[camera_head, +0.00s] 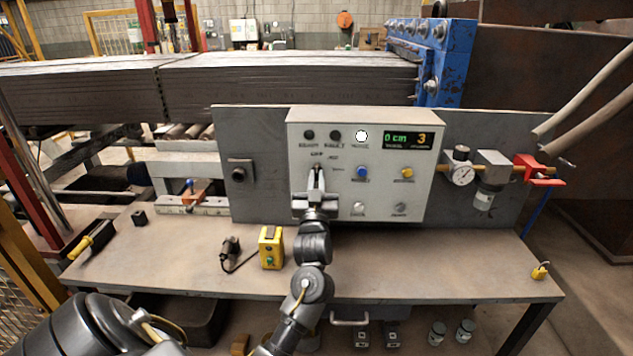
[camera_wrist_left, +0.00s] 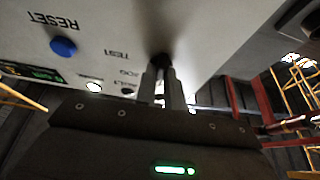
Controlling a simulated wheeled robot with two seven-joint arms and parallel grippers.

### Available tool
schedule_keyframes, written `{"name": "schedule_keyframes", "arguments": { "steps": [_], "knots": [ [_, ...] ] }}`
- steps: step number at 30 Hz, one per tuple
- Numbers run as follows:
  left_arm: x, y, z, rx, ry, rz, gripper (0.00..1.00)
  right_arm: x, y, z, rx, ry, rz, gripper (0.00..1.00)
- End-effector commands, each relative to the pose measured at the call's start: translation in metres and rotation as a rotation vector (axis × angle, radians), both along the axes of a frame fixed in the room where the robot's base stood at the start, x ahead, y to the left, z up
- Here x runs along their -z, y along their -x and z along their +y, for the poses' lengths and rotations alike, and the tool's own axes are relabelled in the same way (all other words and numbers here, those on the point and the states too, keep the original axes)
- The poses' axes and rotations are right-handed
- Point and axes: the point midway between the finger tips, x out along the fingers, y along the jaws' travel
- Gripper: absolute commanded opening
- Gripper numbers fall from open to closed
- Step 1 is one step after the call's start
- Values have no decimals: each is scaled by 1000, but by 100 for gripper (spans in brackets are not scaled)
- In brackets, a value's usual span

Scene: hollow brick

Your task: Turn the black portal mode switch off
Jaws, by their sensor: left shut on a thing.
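The control box (camera_head: 435,195) is a pale panel on a grey backboard behind the bench. The black portal mode switch (camera_head: 317,167) is on its left part, mostly hidden by my fingers. It also shows as a dark knob in the wrist view (camera_wrist_left: 161,60). My left gripper (camera_head: 316,181) reaches up to the panel and is shut on the switch. Its two fingers also show in the wrist view (camera_wrist_left: 162,86), meeting the knob at their tips. Which way the switch points is hard to tell. My right gripper is not in view.
A blue button (camera_head: 362,173), a yellow button (camera_head: 407,174), a lit white lamp (camera_head: 361,136) and a display (camera_head: 408,140) share the panel. A yellow box (camera_head: 271,247) and a dark corded device (camera_head: 230,248) lie on the bench (camera_head: 400,265). The bench's right part is mostly clear.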

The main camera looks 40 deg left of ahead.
Motion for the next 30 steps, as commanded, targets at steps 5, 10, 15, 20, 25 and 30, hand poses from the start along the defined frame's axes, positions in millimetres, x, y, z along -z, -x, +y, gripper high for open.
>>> {"name": "schedule_keyframes", "arguments": {
  "steps": [5,10,15,20,25,30],
  "knots": [
    [-2,0,0,0,11,-12,0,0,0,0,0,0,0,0],
    [-2,0,0,1,12,-14,0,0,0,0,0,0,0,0],
    [-2,0,0,1,12,-14,0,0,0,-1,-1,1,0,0],
    [-2,0,0,1,12,-13,32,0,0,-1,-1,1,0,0],
    [-1,0,0,-1,12,-12,33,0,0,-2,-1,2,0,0],
    [2,2,-1,0,12,-10,33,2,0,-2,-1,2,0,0]
  ]
}}
